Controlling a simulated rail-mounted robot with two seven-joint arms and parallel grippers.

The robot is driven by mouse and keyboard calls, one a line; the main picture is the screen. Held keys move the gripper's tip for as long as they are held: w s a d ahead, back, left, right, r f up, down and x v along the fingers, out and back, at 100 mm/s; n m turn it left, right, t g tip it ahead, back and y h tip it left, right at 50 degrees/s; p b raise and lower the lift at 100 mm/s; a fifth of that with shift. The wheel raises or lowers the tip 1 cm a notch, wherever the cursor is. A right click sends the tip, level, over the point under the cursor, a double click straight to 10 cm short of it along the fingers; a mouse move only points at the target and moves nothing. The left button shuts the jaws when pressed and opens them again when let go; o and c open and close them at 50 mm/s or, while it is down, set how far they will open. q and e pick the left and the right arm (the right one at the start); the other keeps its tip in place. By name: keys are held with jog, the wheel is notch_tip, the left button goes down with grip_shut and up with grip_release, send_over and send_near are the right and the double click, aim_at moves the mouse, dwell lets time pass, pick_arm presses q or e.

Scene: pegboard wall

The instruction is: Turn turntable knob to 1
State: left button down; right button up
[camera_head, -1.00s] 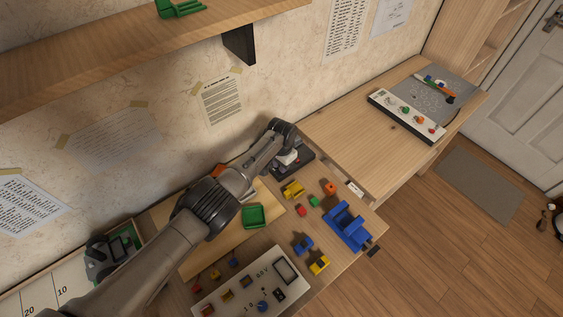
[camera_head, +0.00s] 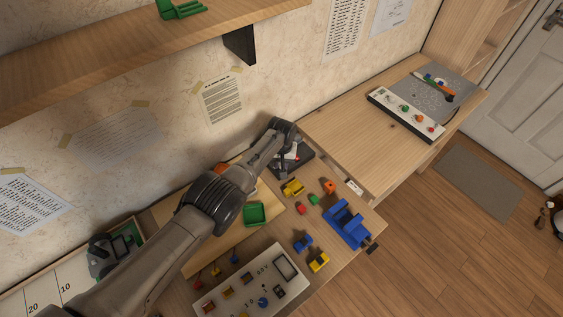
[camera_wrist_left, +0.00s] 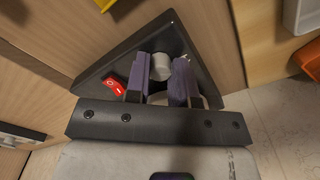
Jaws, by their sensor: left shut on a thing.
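The turntable (camera_head: 301,166) is a dark, roughly triangular base at the back of the workbench, against the wall, partly hidden by my left arm in the head view. The left wrist view shows its dark plate (camera_wrist_left: 150,42) with a red rocker switch (camera_wrist_left: 115,84) and a light grey round knob (camera_wrist_left: 161,64). My left gripper (camera_wrist_left: 160,78) reaches over the plate, its two purple-grey fingers on either side of the knob and shut on it. The knob's setting marks cannot be read. My right gripper is not in view.
A green tray (camera_head: 255,215), a yellow block (camera_head: 292,188), small coloured blocks and a blue holder (camera_head: 347,225) lie near the turntable. A white control panel (camera_head: 252,286) is at the front. A shelf (camera_head: 110,55) overhangs the wall. The right-hand desk (camera_head: 365,140) has clear room.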

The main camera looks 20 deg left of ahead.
pick_arm(q)
jog(key=shift+r, duration=0.1)
dwell(0.3)
jog(key=c, duration=1.3)
grip_release()
jog(key=shift+c, duration=0.2)
jog(key=o, duration=0.4)
jog(key=shift+r+p, duration=0.35)
jog(key=shift+p, duration=0.1)
jog(key=shift+r+p, duration=3.65)
jog(key=shift+r, duration=2.85)
jog(key=shift+s+f, duration=0.1)
jog(key=shift+f, duration=0.05)
